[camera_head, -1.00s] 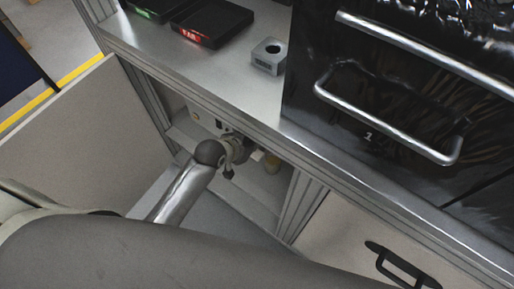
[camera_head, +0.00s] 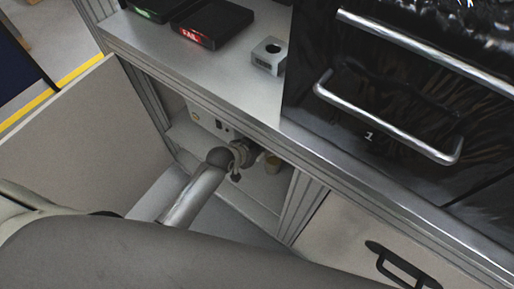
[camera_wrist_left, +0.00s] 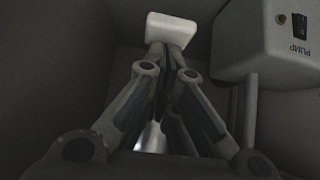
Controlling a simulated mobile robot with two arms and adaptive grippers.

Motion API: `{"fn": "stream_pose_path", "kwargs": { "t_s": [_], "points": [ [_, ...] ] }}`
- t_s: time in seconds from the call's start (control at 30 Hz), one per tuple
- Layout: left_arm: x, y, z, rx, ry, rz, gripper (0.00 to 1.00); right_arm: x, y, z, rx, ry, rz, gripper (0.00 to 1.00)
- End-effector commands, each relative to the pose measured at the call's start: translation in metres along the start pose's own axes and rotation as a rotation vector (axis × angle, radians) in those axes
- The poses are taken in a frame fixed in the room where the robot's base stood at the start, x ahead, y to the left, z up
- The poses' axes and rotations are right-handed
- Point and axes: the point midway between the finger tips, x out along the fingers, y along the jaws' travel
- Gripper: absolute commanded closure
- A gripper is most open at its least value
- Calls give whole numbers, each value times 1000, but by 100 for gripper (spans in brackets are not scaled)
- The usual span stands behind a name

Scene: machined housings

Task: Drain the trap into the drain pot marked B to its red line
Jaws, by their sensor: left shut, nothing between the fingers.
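My left gripper reaches into the open cabinet under the bench, and its wrist end (camera_head: 238,156) shows in the head view. In the left wrist view its fingers (camera_wrist_left: 168,48) are closed together with nothing held. A pale block (camera_wrist_left: 172,29) shows right at the fingertips; I cannot tell what it is or whether they touch it. A small yellowish part (camera_head: 272,163) is partly hidden behind the gripper in the head view. I cannot tell whether it is the trap or a pot. No mark B or red line can be made out. My right gripper is not in view.
A pale box marked PUMP (camera_wrist_left: 265,40) stands close at the right of the fingers. The cabinet's open door (camera_head: 85,130) is at left. On the bench (camera_head: 225,75) are a tray with a red FAIL display (camera_head: 213,22) and a grey housing (camera_head: 269,56).

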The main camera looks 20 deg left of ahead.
Motion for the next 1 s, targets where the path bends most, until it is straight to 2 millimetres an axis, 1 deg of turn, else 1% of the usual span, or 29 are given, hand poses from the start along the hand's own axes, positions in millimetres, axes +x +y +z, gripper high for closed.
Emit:
{"fn": "stream_pose_path", "kwargs": {
  "t_s": [0.17, 0.33, 0.6, 0.73, 0.8, 1.0],
  "points": [
    [5, -1, 10, 3, 49, -1, 100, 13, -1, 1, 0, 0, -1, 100],
    [12, 0, 23, 3, 157, 0, 100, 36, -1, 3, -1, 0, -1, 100],
    [19, 0, 34, 2, 309, 0, 100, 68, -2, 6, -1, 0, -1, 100],
    [21, 0, 38, 2, 347, 1, 100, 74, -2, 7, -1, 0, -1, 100],
    [18, 0, 34, 1, 347, 1, 100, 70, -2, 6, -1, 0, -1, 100],
    [18, 0, 34, 0, 346, 1, 100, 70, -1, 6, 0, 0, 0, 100]
  ]
}}
